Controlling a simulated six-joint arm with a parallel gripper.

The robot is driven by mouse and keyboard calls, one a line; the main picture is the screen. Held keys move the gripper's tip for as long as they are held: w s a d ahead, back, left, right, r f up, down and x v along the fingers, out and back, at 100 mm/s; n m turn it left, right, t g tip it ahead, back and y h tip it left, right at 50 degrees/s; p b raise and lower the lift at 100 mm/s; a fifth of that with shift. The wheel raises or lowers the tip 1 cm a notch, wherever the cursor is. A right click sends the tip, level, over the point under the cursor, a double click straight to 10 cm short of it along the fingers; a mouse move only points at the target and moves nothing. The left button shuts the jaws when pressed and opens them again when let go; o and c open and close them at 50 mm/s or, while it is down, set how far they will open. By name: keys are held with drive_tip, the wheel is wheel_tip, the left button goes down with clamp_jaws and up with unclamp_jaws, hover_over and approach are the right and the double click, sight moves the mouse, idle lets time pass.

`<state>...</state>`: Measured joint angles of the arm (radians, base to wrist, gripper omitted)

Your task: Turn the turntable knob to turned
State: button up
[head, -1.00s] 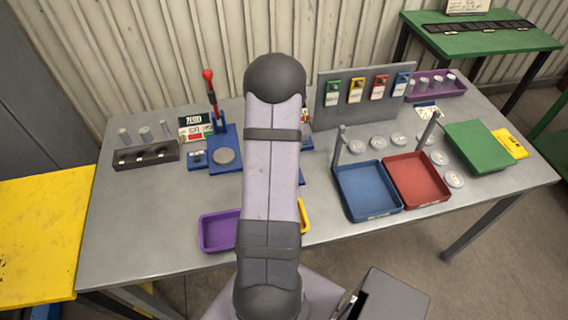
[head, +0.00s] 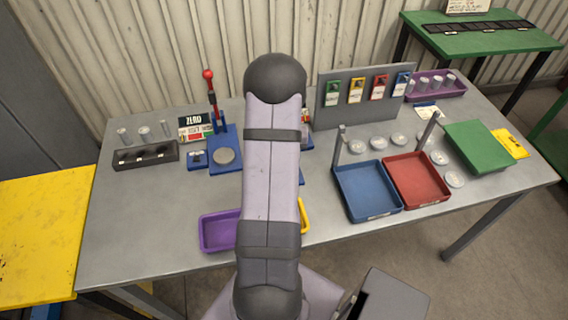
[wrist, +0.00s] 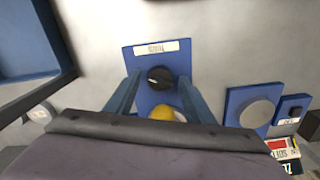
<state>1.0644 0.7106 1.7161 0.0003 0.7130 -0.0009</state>
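In the wrist view a blue plate (wrist: 142,54) with a white label carries a round black knob (wrist: 160,77) with a light mark on it. A yellow rounded piece (wrist: 163,112) with a pale edge sits just below the knob in the picture. My gripper (wrist: 160,79) is open and empty, with one finger on each side of the knob and a visible gap on both sides. I cannot tell how high the fingertips are above the plate. In the head view my own arm hides the knob and the gripper.
A blue base with a grey disc (head: 224,156) and a red-topped lever (head: 209,76) stands left of my arm. A purple tray (head: 216,247), a blue tray (head: 383,212) and a red tray (head: 425,199) lie around it. A grey panel (head: 343,116) stands behind.

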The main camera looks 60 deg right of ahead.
drive_tip(key=shift+r+b, duration=1)
drive_tip(key=shift+r, duration=2.7)
